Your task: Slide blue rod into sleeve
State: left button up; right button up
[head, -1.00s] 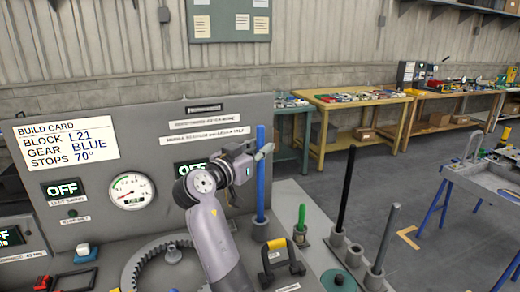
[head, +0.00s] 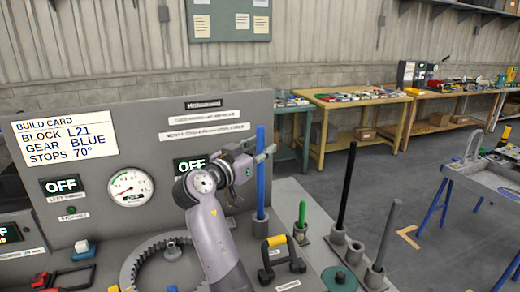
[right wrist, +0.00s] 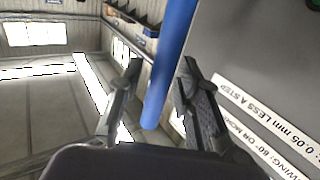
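The blue rod (head: 261,180) stands upright in front of the grey panel in the head view. Its foot is at a grey holder (head: 260,228). My right gripper (head: 268,153) is at the rod's upper part, reaching across from the left. In the right wrist view the rod (right wrist: 172,60) passes between the two fingers of the gripper (right wrist: 160,95). The fingers are apart, with a visible gap on the left side of the rod. Short grey sleeves (head: 354,252) stand on the bench at the right; which one is meant cannot be told. My left gripper is out of view.
A black rod (head: 345,190) and a grey rod (head: 385,238) stand upright to the right. A green-handled tool (head: 301,215) and a yellow-topped black handle (head: 276,243) are near the blue rod. A toothed ring (head: 135,270) lies at left. The panel (head: 255,110) rises behind.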

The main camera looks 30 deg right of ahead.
aim_at(260, 126)
jog(key=shift+o, duration=0.5)
jog(key=shift+f, duration=0.1)
notch_tip(260, 126, up, 10)
jog(key=shift+r, duration=0.1)
dwell(0.4)
